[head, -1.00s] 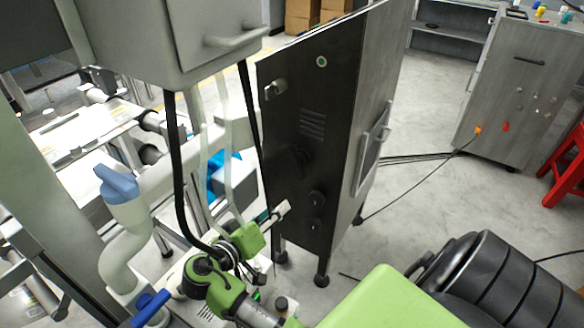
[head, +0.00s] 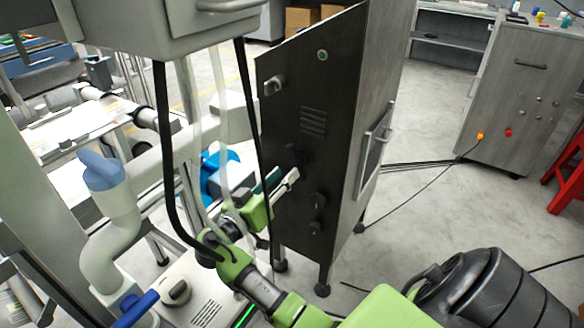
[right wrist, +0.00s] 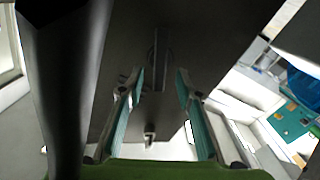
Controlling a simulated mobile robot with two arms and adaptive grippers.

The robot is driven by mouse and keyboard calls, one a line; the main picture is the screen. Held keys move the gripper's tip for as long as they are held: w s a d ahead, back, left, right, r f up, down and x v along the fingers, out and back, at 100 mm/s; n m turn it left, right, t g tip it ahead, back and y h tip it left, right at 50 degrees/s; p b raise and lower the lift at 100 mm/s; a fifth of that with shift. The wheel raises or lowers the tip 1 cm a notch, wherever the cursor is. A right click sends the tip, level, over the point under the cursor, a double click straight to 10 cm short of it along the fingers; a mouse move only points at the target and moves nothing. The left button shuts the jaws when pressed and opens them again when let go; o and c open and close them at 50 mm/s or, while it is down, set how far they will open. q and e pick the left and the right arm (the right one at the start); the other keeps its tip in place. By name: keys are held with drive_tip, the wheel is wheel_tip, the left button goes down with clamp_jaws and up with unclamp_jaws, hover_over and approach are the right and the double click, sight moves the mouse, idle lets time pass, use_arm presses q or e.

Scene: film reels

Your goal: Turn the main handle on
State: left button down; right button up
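A tall dark cabinet (head: 345,120) stands upright in the middle of the head view. Its dark front carries a black handle (head: 296,153) at mid height, hard to make out against the panel. My right gripper (head: 292,180) is just in front of this face, slightly below and left of the black handle. In the right wrist view my right gripper (right wrist: 160,75) is open, with its teal-padded fingers apart and nothing between them. A dark upright handle shape (right wrist: 160,48) shows beyond the fingertips, apart from them. My left gripper is not in view.
Two dark knobs (head: 317,200) sit lower on the cabinet face. A pale latch (head: 275,85) and a green-ringed button (head: 322,55) are higher up. White pipework with a blue collar (head: 102,170) and hanging black hoses stand left of my gripper. Open floor (head: 440,210) lies right.

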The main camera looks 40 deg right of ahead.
sight(294, 165)
drive_tip(key=x, duration=0.5)
clamp_jaws()
